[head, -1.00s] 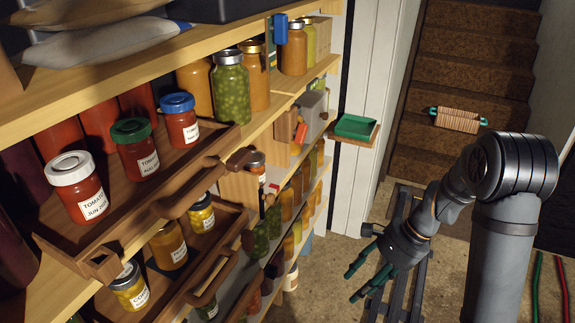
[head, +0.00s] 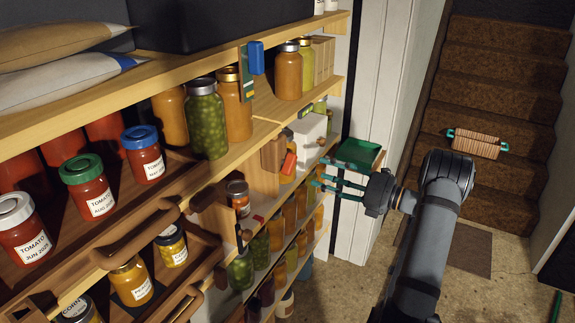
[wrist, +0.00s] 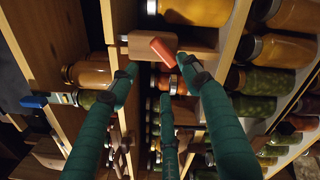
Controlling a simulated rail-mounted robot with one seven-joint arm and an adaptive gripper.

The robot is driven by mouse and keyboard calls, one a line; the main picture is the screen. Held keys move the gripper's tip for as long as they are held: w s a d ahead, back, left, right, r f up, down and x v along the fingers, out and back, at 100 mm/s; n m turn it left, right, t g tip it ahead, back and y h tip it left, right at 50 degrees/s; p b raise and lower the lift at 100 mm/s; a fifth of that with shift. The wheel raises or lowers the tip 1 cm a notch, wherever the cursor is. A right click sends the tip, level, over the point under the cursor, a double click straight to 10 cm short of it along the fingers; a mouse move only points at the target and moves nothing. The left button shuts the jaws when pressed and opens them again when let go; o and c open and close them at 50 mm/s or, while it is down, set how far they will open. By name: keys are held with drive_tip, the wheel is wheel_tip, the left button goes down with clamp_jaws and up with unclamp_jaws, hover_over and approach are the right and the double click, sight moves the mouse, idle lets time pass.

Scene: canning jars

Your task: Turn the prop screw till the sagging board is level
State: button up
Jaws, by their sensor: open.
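My gripper (head: 318,181) has dark green fingers, spread open and empty. In the head view it points left toward the shelves, near a wooden block (head: 272,154) and a red piece (head: 288,164). The wrist view shows my fingers (wrist: 158,65) around open space, with the red piece (wrist: 162,52) on wood just beyond them. The upper shelf board (head: 300,103) meets another length at a visible joint; I cannot tell its slope surely. I cannot clearly pick out the prop screw; a dark knob-like part (head: 246,235) shows below the shelf.
Glass jars, such as a green one (head: 206,118), crowd the shelves. Wooden trays with handles (head: 140,232) jut out at left. A white box (head: 308,130) and a green tray (head: 357,154) are close to my fingers. Open floor (head: 340,270) lies in front.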

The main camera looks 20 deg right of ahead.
sight(293, 166)
drive_tip(key=p+x, duration=0.2)
drive_tip(key=x, duration=0.8)
drive_tip(key=shift+w+a+f, duration=0.15)
drive_tip(key=shift+a, duration=0.05)
drive_tip(key=shift+c, duration=1)
drive_tip(key=c, duration=0.9)
drive_tip(key=shift+d, duration=0.15)
drive_tip(key=shift+c, duration=0.2)
drive_tip(key=shift+f, duration=0.1)
